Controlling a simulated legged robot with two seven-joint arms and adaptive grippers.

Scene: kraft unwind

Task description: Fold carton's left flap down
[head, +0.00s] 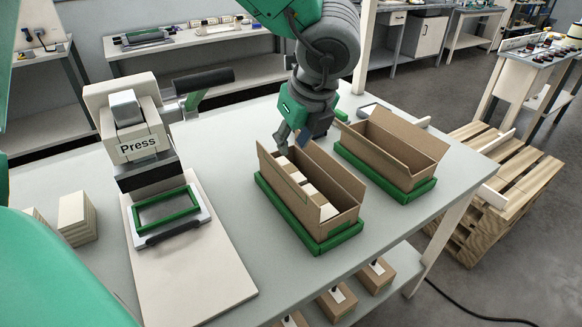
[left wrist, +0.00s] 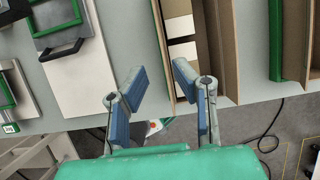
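A brown open-topped carton (head: 345,206) sits in a green tray (head: 297,231) on the grey table, with white blocks inside. Its left flap (head: 286,194) stands up along the left side, and the opposite flap is also raised. My left gripper (head: 294,141) is above the carton's far end, by the left flap. In the left wrist view my left gripper (left wrist: 158,73) is open and empty. One finger appears left of the carton's left edge (left wrist: 163,45) and the other over the carton; contact cannot be told. My right gripper is not in view.
A second open carton (head: 399,150) in a green tray stands close on the right. A press (head: 137,137) with a pale board (head: 190,275) is on the left. White stacked blocks (head: 76,218) lie at far left. A wooden pallet (head: 500,175) is beyond the table's right edge.

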